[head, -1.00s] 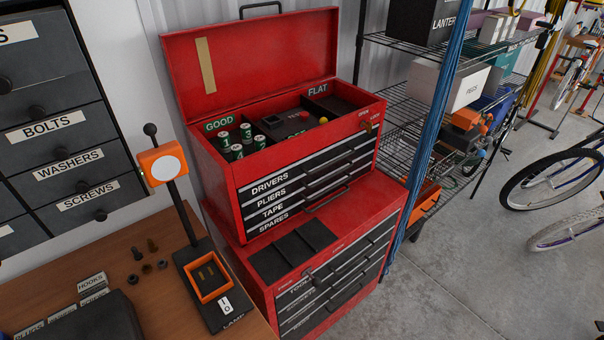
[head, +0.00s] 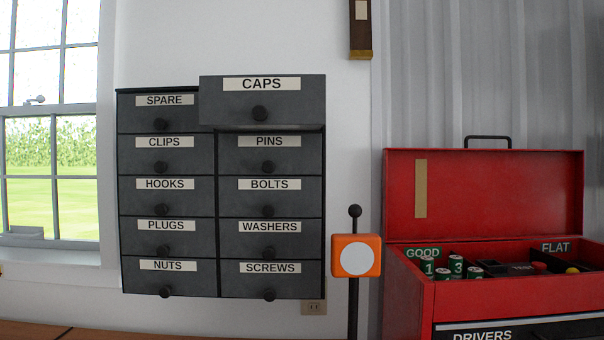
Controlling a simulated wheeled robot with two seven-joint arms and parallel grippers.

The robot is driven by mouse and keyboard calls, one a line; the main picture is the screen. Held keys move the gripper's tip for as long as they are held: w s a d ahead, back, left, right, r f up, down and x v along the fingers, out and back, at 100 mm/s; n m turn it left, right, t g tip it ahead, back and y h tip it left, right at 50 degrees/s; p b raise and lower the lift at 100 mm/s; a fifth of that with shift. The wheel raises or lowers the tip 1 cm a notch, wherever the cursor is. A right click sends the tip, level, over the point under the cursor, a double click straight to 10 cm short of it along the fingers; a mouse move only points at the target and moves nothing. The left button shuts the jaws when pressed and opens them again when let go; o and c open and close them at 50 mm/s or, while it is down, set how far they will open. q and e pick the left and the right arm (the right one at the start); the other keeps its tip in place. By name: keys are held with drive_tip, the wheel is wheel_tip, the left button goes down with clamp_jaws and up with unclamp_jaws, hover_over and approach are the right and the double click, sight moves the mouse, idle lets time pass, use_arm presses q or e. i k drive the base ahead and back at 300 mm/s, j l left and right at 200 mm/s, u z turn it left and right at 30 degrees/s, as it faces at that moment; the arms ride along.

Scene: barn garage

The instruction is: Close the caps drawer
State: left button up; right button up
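The caps drawer (head: 290,110) is the top right drawer of a dark grey wall cabinet (head: 217,215) in the head view. It stands out from the cabinet front, pulled open, with its CAPS label and a round black knob (head: 260,113) facing me. The other drawers, such as PINS (head: 300,154) and SPARE (head: 137,115), sit flush. The inside of the caps drawer is hidden from this angle. Neither of my grippers is in view.
A window (head: 50,140) is at the left. A wooden bench edge (head: 30,330) shows below.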

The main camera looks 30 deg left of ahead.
sight(293, 102)
drive_tip(key=u, duration=0.8)
